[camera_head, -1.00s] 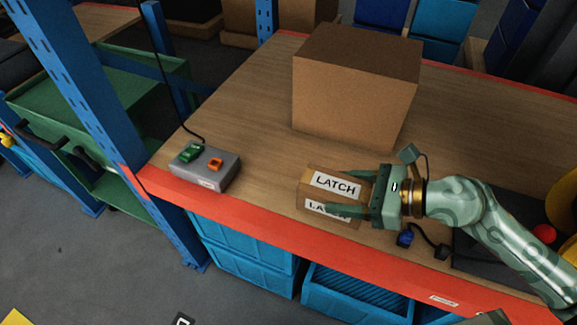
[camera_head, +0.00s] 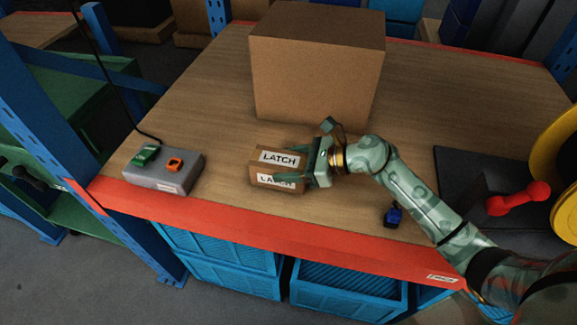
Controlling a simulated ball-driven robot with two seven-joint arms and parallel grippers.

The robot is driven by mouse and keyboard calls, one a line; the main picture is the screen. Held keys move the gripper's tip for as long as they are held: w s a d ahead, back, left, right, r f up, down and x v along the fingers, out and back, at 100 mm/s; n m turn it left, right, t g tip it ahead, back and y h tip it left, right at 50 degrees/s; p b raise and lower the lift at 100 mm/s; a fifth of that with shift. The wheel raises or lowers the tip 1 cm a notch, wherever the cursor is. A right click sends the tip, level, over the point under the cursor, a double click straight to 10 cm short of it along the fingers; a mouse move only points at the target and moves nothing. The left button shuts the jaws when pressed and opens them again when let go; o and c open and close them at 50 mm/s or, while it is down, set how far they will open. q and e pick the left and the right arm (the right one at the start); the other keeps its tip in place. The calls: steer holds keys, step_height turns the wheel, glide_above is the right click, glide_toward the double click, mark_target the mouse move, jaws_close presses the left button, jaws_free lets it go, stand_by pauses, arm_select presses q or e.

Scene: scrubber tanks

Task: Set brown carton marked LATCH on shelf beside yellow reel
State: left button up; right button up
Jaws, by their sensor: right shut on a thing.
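The small brown carton marked LATCH (camera_head: 262,172) is on the wooden shelf (camera_head: 215,110) near its red front edge, with white labels on its top and front. My right gripper (camera_head: 298,172) comes from the right and is shut on the carton, its fingers along the carton's sides. I cannot tell whether the carton touches the shelf or is just above it. The yellow reel (camera_head: 563,150) is at the far right, partly cut off by the picture edge. My left gripper is not in view.
A large brown box (camera_head: 315,75) stands behind the carton. A grey control box (camera_head: 165,170) with green and orange switches is at the left. A dark plate (camera_head: 455,180) with a red-ended handle (camera_head: 518,198) lies beside the reel. A small blue item (camera_head: 393,215) sits near the front edge.

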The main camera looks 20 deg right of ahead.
steer(key=shift+f, duration=0.1)
steer(key=shift+f, duration=0.25)
steer(key=o, duration=1.1)
steer(key=shift+o, duration=0.2)
steer(key=shift+r, duration=0.1)
steer(key=shift+r, duration=0.25)
steer(key=p+v, duration=0.1)
steer(key=v, duration=1.1)
steer(key=shift+p, duration=0.3)
steer(key=shift+f, duration=0.15)
